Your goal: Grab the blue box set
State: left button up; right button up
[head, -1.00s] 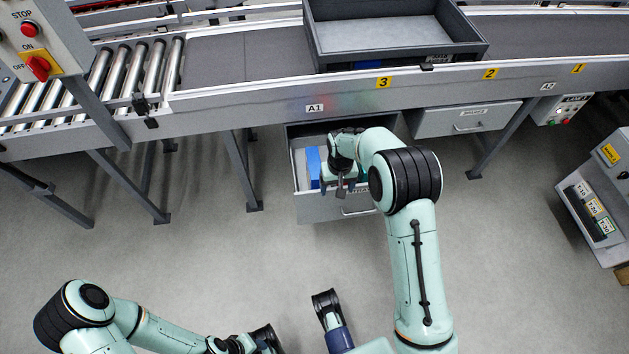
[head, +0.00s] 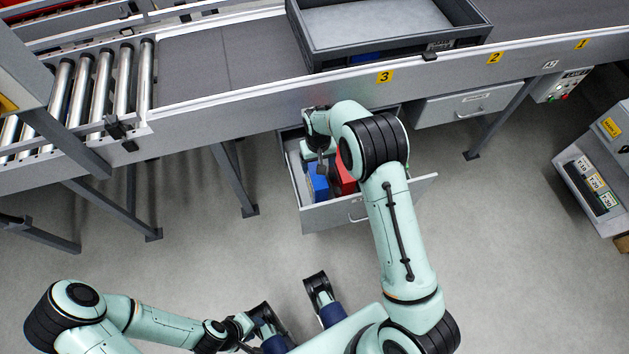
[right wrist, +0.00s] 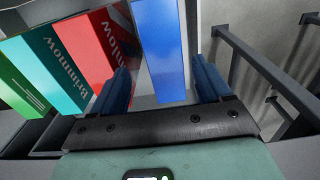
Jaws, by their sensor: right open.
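The blue box set (head: 319,184) stands upright in the open drawer (head: 330,216) under the conveyor. In the right wrist view the blue box set (right wrist: 158,45) lies between the two dark blue fingers of my right gripper (right wrist: 163,84). In the head view my right gripper (head: 318,160) is over the drawer and partly hides the box.
Red (right wrist: 92,45), teal (right wrist: 48,62) and green (right wrist: 18,88) box sets stand left of the blue one in the right wrist view. A grey tray (head: 310,45) sits on the conveyor above. A closed drawer (head: 466,105) is to the right. Metal legs (head: 234,180) stand left of the open drawer.

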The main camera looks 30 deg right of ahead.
jog(key=f, duration=0.3)
jog(key=f+b, duration=0.1)
jog(key=f, duration=0.5)
jog(key=shift+a, duration=0.3)
jog(key=shift+r, duration=0.1)
jog(key=c, duration=1.2)
jog(key=shift+w, duration=0.1)
jog(key=shift+c, duration=0.7)
jog(key=shift+r, duration=0.15)
